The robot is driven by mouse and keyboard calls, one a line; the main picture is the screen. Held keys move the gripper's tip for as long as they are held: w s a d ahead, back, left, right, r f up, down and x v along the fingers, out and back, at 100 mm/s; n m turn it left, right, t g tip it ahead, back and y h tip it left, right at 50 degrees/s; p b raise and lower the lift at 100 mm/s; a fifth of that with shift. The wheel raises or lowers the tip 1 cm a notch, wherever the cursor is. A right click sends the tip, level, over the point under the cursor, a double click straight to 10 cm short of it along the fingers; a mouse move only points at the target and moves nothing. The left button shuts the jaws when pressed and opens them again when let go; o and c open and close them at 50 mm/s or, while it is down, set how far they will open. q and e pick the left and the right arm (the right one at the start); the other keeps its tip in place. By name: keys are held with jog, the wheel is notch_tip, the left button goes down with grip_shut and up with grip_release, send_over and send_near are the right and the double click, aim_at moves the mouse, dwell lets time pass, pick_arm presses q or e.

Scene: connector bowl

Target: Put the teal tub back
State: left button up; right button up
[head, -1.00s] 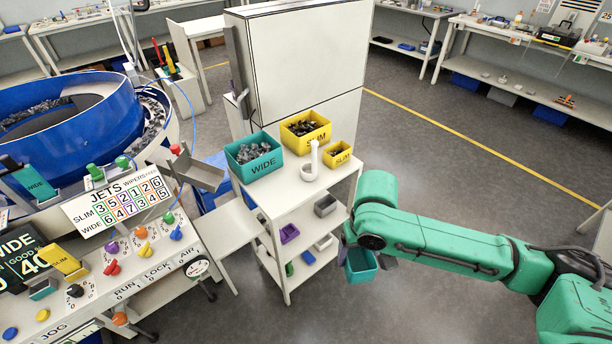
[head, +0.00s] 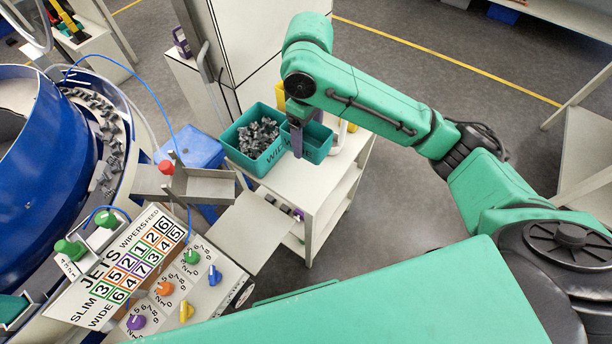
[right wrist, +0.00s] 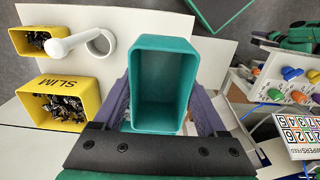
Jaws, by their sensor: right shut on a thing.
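My right gripper (head: 298,132) is shut on a small teal tub (head: 317,142) at the cart's top. In the right wrist view the tub (right wrist: 163,80) is empty, with its open mouth facing the camera and a purple finger on each side. In the head view the tub is just right of the large teal WIDE bin (head: 250,158), which holds grey connectors. Whether the tub touches the cart top is unclear. My left gripper is out of view.
The white cart top (head: 300,185) is bare in front of the tub. A white post (right wrist: 75,42), a yellow SLIM bin (right wrist: 42,108) with dark parts and a small yellow tub (right wrist: 33,40) stand close by. A metal chute (head: 205,188) and control panel (head: 185,285) are at left.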

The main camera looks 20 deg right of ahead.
aim_at(306, 139)
jog(key=f, duration=1)
jog(key=f+p, duration=0.1)
jog(key=f, duration=0.5)
jog(key=shift+w+a, duration=0.1)
jog(key=shift+w, duration=0.15)
jog(key=o, duration=1.3)
jog(key=shift+o, duration=0.2)
notch_tip(306, 139, up, 12)
jog(key=shift+r, duration=0.1)
jog(key=shift+s, duration=0.1)
